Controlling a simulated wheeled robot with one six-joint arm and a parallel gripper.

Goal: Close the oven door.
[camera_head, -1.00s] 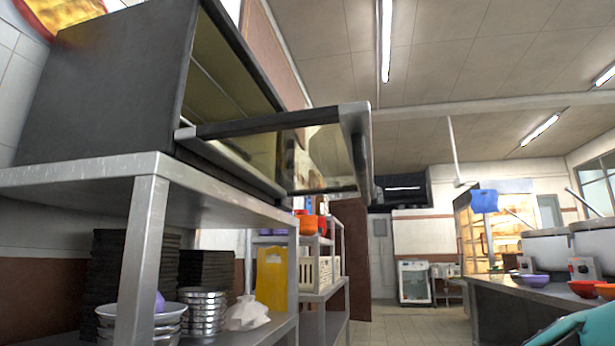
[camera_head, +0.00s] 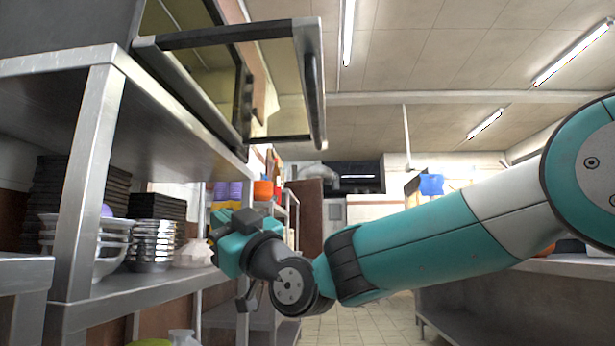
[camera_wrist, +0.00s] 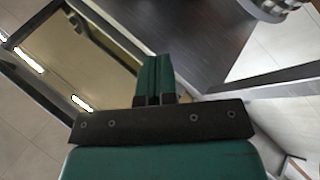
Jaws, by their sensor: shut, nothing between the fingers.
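The dark oven (camera_head: 100,28) stands on a metal shelf at upper left in the head view. Its door (camera_head: 190,37) is open and sticks out to the right, a dark frame around a glass pane, with a dark handle (camera_head: 314,80) along its outer edge. My gripper (camera_head: 216,238) is below the door, beside the shelf, with no visible contact with the door. In the wrist view its green fingers (camera_wrist: 155,75) are together and empty. A framed reflective panel (camera_wrist: 80,60), apparently the door's glass, lies left of the fingers there.
The metal shelf (camera_head: 85,170) holds stacked dark trays (camera_head: 70,190) and steel bowls (camera_head: 152,243) on its lower level, close to my gripper. A further rack (camera_head: 290,215) stands behind my wrist. A counter (camera_head: 560,265) runs along the right. Open floor lies between.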

